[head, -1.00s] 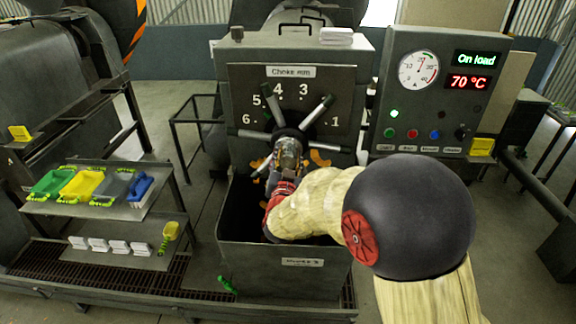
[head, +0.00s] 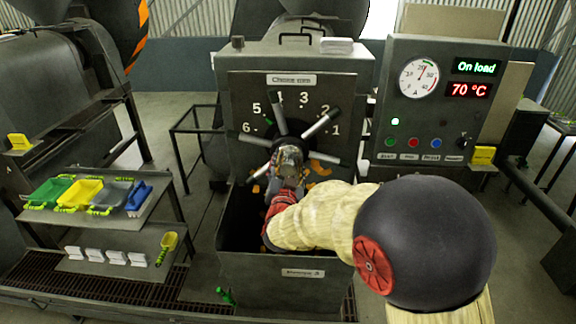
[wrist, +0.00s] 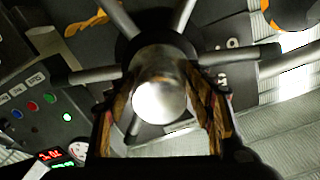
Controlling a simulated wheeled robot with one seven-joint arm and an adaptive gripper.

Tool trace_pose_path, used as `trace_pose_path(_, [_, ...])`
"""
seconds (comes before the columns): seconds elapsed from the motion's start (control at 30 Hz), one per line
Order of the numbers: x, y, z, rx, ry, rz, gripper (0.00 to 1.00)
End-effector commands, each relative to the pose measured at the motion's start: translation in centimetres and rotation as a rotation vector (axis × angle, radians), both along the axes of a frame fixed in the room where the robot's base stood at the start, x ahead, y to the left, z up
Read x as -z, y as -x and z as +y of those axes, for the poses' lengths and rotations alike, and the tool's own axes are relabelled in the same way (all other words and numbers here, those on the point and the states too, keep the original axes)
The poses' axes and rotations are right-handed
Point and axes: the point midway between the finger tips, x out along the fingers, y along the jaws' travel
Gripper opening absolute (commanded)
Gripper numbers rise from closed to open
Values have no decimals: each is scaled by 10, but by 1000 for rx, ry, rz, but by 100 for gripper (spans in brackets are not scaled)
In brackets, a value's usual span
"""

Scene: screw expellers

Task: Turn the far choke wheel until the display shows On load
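The choke wheel (head: 321,123) stands on a dark numbered plate, its grey spokes fanning from a central hub. My gripper (head: 288,158) is at the hub from the front, hiding the wheel's lower middle. In the wrist view the bright round hub (wrist: 160,92) sits between my two fingers, which appear closed against its sides; the spokes spread behind it. The display (head: 477,66) on the right panel reads On load in green, with 70 °C in red below. A round gauge (head: 418,78) is beside it.
An open dark bin (head: 285,272) lies under the wheel, below my forearm. A shelf (head: 160,205) at left holds green, yellow, grey and blue scoops. The control panel (head: 400,130) has several coloured buttons. A dark machine stands at far left.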

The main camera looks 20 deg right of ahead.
Motion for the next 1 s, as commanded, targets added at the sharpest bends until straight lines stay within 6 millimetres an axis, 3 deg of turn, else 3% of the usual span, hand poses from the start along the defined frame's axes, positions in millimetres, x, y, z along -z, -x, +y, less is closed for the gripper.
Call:
trace_pose_path(0.47, [0, 5, 2, -1, 0, 1, 60])
trace_pose_path(1.0, [0, 95, 33, -3, 0, 0, 60])
